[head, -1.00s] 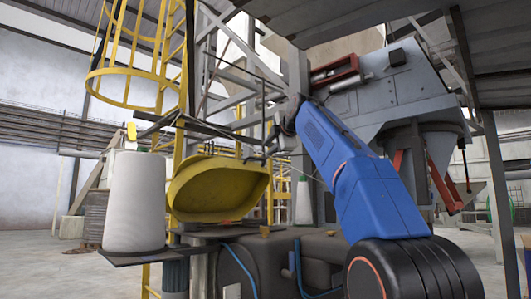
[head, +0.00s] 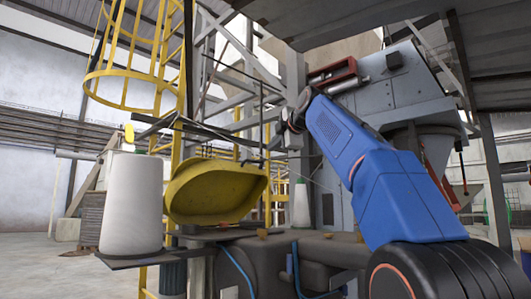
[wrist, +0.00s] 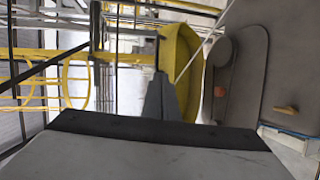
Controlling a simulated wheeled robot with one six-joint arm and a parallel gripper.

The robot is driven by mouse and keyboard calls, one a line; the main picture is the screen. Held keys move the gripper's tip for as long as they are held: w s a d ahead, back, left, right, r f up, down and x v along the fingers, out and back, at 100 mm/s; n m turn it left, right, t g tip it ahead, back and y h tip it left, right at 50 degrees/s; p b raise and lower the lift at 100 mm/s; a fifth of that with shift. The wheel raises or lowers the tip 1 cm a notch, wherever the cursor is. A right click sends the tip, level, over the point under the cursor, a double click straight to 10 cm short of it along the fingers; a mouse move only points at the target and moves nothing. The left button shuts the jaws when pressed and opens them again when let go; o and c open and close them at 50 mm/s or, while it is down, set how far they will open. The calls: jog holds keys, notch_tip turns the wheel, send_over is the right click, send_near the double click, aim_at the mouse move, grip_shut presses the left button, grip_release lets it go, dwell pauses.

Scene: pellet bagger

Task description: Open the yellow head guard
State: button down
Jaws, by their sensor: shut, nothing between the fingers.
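The yellow head guard (head: 215,192) is a rounded, tray-like shell at the middle left of the head view, above the dark machine bed. In the wrist view the yellow guard (wrist: 188,62) stands just beyond my fingers, a little to the right of them. My gripper (wrist: 161,80) shows in the wrist view as dark grey fingers together with nothing between them. The fingertips overlap the guard's left edge in this view, and I cannot tell whether they touch it. In the head view my blue arm reaches to the guard's upper right, where the fingers are hard to make out.
A white thread cone (head: 131,203) stands on a dark shelf left of the guard. A smaller white cone (head: 301,205) stands behind, to the right. A thin dark post and bars rise near the guard. A yellow ladder cage (head: 127,90) is at upper left. Open floor lies at left.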

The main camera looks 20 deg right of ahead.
notch_tip(320, 180, down, 4)
jog(key=w+m+y, duration=0.2)
jog(key=m+y, duration=0.1)
jog(key=m, duration=0.1)
jog(key=m+t+y, duration=0.3)
jog(key=m+y, duration=0.1)
jog(key=m, duration=0.6)
send_near(249, 160)
jog(key=shift+n, duration=0.3)
jog(key=x, duration=0.6)
jog(key=shift+w, duration=0.25)
jog(key=shift+r, duration=0.1)
